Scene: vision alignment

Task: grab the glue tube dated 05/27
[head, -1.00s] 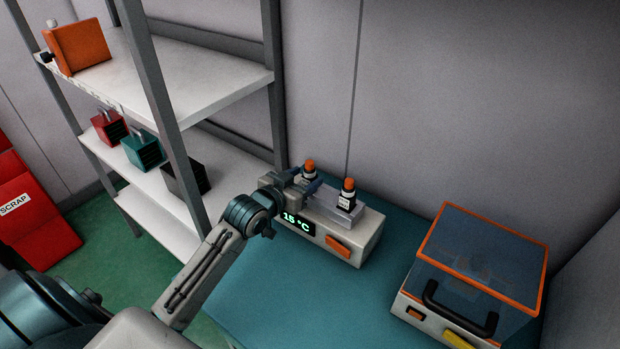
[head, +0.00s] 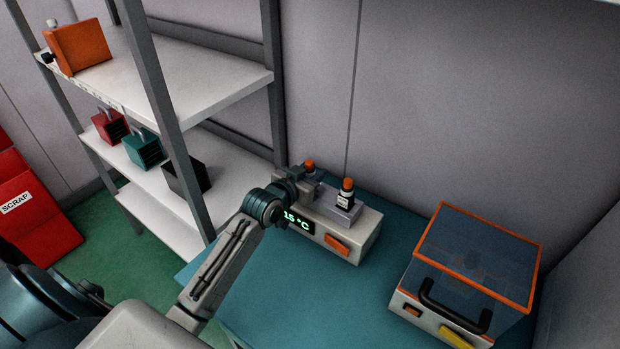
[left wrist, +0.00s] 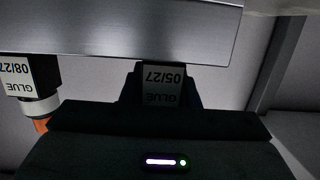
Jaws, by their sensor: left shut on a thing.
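The glue tube dated 05/27 (left wrist: 161,84) shows its label upside down in the left wrist view, between my fingers. Its orange cap (head: 309,164) shows above my gripper in the head view; much of its body is hidden. My left gripper (head: 307,181) is shut on this tube at the left end of the grey holder (head: 332,211). I cannot tell whether the tube is still seated there. A second glue tube (head: 346,193), dated 08/27 in the left wrist view (left wrist: 30,78), stands upright at the holder's right end. My right gripper is not in view.
The holder sits on a white unit (head: 356,251) reading 15 °C, with an orange button (head: 337,245). A clear orange-rimmed box (head: 470,268) stands right on the teal table (head: 290,300). A metal shelf (head: 200,85) stands close on the left. The table's front middle is clear.

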